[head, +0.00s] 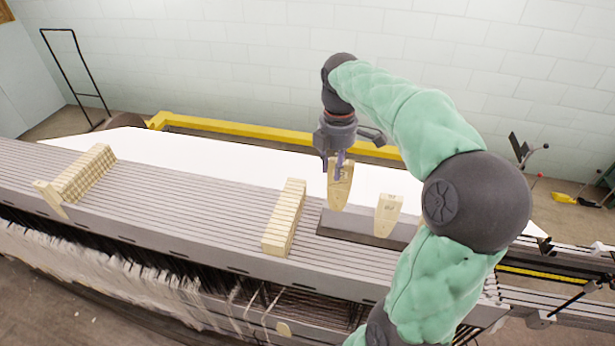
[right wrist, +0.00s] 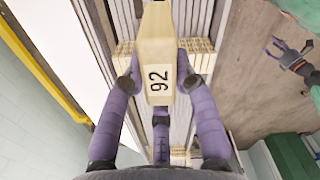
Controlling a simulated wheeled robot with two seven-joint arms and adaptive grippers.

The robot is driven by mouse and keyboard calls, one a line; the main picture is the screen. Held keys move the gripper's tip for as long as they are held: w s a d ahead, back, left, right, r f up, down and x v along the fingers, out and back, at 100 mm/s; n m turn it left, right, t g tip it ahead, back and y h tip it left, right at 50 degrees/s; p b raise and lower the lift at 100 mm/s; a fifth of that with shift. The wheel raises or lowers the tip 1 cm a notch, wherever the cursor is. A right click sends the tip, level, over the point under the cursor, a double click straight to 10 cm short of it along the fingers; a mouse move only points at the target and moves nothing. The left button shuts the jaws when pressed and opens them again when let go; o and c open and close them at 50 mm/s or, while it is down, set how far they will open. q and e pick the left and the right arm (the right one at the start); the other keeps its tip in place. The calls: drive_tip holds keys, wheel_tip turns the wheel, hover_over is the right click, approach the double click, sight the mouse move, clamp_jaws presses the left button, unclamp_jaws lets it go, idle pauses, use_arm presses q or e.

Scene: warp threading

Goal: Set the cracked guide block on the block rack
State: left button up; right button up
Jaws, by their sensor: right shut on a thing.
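My right gripper (head: 340,158) is shut on a pale wooden guide block (head: 339,190), which hangs upright and tapers downward. In the right wrist view the block (right wrist: 157,48) is between the purple fingers (right wrist: 160,85) and bears the label 92. No crack can be made out. In the head view it appears over the left part of a dark grey rack (head: 345,226); I cannot tell whether it touches. A second tapered block (head: 388,210) stands on this rack, to the right. My left gripper (right wrist: 290,57) shows only in the right wrist view, fingers apart and empty.
A row of pale blocks (head: 284,218) stands across the grey rails (head: 180,205), left of the rack. Another row (head: 82,174) is farther left. The rails between the rows are clear. A yellow beam (head: 240,129) runs behind the white sheet (head: 180,155).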

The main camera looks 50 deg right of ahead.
sight(339, 192)
drive_tip(key=shift+s+d+r, duration=0.4)
drive_tip(key=shift+s+d, duration=0.2)
drive_tip(key=shift+d, duration=0.2)
drive_tip(key=shift+w+f, duration=0.1)
drive_tip(key=shift+f, duration=0.25)
drive_tip(key=shift+w+d+f+b, duration=0.1)
drive_tip(key=shift+d+f+b, duration=0.1)
drive_tip(key=shift+f+b, duration=0.75)
drive_tip(key=shift+w+d+f+b, duration=0.1)
drive_tip(key=shift+d+f+b, duration=0.05)
drive_tip(key=shift+f+b, duration=0.8)
drive_tip(key=shift+d+f+b, duration=0.15)
drive_tip(key=shift+f+b, duration=1.9)
drive_tip(key=shift+f, duration=1.1)
drive_tip(key=shift+f+b, duration=0.4)
drive_tip(key=shift+f, duration=0.2)
drive_tip(key=o, duration=1)
drive_tip(key=shift+o, duration=0.2)
